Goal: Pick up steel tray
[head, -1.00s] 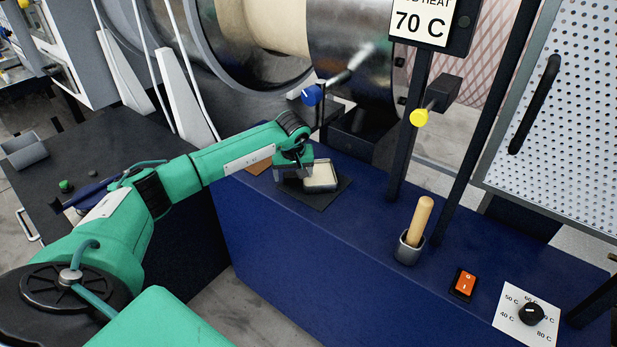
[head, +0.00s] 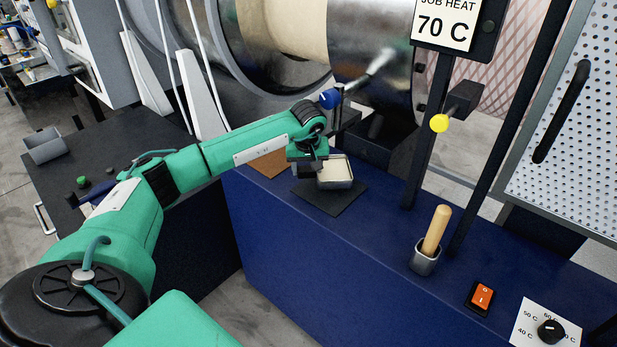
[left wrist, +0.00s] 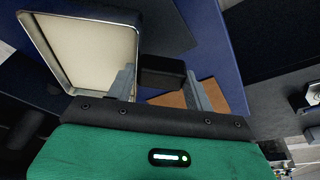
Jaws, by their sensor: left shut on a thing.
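The steel tray (head: 335,183) is a small shallow square pan with a pale cream inside. It appears raised a little above a dark mat (head: 330,203) on the blue bench. My left gripper (head: 310,167) is at the tray's left side, shut on it. In the left wrist view the tray (left wrist: 85,50) lies to the left of the two fingers (left wrist: 160,88). A black block (left wrist: 162,72) shows between the fingers; it looks like the tray's grip, but its join to the tray is not clear. My right gripper is not in view.
The blue bench (head: 300,240) holds a brown patch (head: 270,163), a cup (head: 424,260) with a wooden-handled tool (head: 437,230), an orange switch (head: 481,296) and a dial (head: 551,331). A blue knob (head: 330,98) and large steel drum (head: 375,70) stand close behind the gripper.

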